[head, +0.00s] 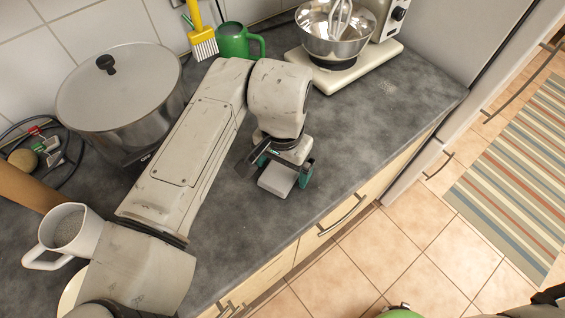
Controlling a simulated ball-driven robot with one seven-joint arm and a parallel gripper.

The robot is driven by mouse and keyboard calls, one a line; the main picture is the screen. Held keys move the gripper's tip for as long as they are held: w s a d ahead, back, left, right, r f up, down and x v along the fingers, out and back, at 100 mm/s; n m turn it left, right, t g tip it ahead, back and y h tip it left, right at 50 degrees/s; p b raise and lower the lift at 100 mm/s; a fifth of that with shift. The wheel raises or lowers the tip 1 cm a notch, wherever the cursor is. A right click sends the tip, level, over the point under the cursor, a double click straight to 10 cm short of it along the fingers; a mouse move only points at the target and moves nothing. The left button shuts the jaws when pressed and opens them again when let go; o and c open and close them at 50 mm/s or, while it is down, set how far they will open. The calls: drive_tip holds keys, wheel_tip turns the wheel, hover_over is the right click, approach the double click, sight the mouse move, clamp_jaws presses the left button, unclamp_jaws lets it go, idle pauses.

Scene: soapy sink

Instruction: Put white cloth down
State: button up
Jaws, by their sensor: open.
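My gripper (275,172) is over the dark grey countertop (340,150), right of the large pot, with its dark and green fingers apart. A small flat whitish piece (276,182), which looks like the white cloth, is between and just below the fingers. It seems to lie on the countertop, but I cannot tell whether a finger touches it. Its far side is hidden by my gripper.
A lidded pot (120,100) stands at the back left, with a white mug (68,228) in front. A green mug (233,42), a yellow brush (201,35) and a mixer with a steel bowl (335,35) are at the back. Countertop right of my gripper is clear to its front edge.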

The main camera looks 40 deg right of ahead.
sight(282, 168)
wheel_tip(282, 168, up, 12)
drive_tip(key=shift+r, duration=0.2)
idle(0.5)
idle(0.4)
